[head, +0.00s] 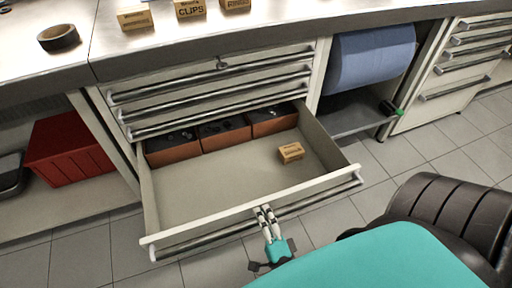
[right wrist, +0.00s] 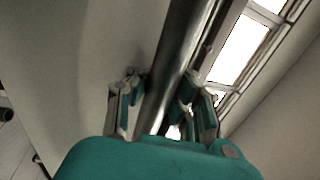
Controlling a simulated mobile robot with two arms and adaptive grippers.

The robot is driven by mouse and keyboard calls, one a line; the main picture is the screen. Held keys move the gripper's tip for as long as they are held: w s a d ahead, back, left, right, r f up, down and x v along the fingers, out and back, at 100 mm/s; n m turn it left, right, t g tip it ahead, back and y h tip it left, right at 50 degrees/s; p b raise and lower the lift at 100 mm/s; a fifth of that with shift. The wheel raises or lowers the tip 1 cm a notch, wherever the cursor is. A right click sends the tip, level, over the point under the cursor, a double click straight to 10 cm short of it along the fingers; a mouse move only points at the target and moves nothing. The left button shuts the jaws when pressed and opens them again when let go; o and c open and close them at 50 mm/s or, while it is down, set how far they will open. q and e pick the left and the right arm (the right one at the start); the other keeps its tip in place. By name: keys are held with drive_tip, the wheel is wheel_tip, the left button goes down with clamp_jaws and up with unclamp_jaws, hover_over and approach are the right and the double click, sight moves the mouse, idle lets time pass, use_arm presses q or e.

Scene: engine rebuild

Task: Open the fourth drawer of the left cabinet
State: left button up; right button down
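The left cabinet (head: 118,112) stands under the workbench with several stacked drawers. The fourth drawer (head: 220,185) from the top is pulled far out, its inside visible from above. Its long bar handle (head: 315,196) runs along the drawer front. My right gripper (head: 265,212) is at the middle of this handle. In the right wrist view, the handle bar (right wrist: 185,50) passes between the fingers of the right gripper (right wrist: 163,98), which look closed around it. My left gripper is not in view.
Brown bins (head: 225,133) line the drawer's back, and a small box (head: 291,152) lies inside at right. The three drawers above (head: 210,83) are shut. A red bin (head: 70,150) and a blue roll (head: 370,58) flank the cabinet. Tiled floor (head: 335,222) lies in front.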

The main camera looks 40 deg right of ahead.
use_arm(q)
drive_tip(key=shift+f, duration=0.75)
use_arm(e)
drive_tip(key=shift+v, duration=1.75)
drive_tip(key=shift+y, duration=0.3)
drive_tip(key=c, duration=1.5)
unclamp_jaws()
drive_tip(key=shift+w, duration=0.1)
drive_tip(key=o, duration=0.4)
drive_tip(key=shift+r, duration=0.1)
drive_tip(key=v, duration=1.2)
drive_tip(key=shift+a, duration=0.1)
